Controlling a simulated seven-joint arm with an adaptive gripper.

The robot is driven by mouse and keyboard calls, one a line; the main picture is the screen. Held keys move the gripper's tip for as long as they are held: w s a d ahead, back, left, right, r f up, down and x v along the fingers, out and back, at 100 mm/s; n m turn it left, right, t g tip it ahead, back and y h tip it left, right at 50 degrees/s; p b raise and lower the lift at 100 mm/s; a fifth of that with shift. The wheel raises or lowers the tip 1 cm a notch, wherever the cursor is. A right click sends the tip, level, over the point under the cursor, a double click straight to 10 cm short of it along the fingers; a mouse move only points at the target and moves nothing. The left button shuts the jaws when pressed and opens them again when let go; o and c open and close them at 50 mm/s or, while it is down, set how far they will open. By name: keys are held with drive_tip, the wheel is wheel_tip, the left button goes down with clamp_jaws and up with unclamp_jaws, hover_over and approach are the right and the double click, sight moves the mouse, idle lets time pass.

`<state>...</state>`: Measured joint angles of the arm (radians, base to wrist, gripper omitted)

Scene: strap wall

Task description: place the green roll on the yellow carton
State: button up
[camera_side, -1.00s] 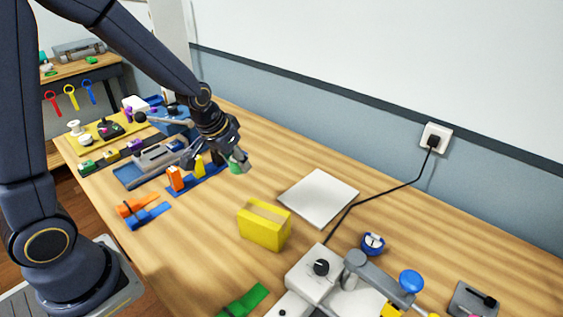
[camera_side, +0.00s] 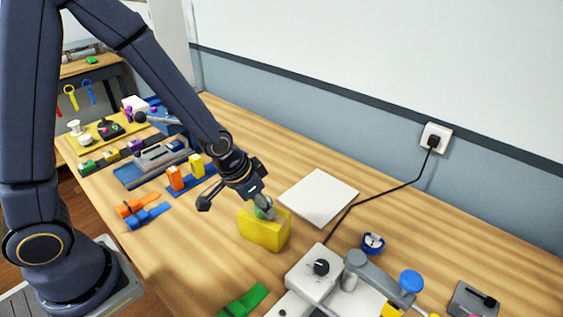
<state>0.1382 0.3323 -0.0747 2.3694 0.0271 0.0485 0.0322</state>
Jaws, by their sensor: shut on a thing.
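The yellow carton (camera_side: 263,235) stands on the wooden table, near the middle of the view. My gripper (camera_side: 265,211) is at the top of the carton, shut on the green roll (camera_side: 260,212). Only part of the roll shows between the fingers. It is over the carton's top; I cannot tell whether it touches the carton.
A white flat panel (camera_side: 318,198) lies behind and to the right of the carton. A grey device with a black knob (camera_side: 321,267) and a black cable stands in front right. A blue round item (camera_side: 372,244) is farther right. Orange and yellow blocks on a blue base (camera_side: 190,177) are at left.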

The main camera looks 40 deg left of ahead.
drive_tip(key=o, duration=1.1)
drive_tip(key=shift+f, duration=0.1)
drive_tip(key=shift+o, duration=0.2)
drive_tip(key=shift+r, duration=0.25)
drive_tip(key=s+a+r+n, duration=0.1)
drive_tip(key=s+a+r, duration=0.1)
drive_tip(key=s+r, duration=0.3)
drive_tip(key=s+a+r+n+t, duration=0.1)
drive_tip(key=s+a+r, duration=0.2)
drive_tip(key=s+r, duration=0.2)
drive_tip(key=s+a+r+n+y, duration=0.1)
drive_tip(key=s+a+r, duration=0.2)
drive_tip(key=r, duration=0.6)
drive_tip(key=s, duration=0.2)
drive_tip(key=shift+s+r, duration=0.35)
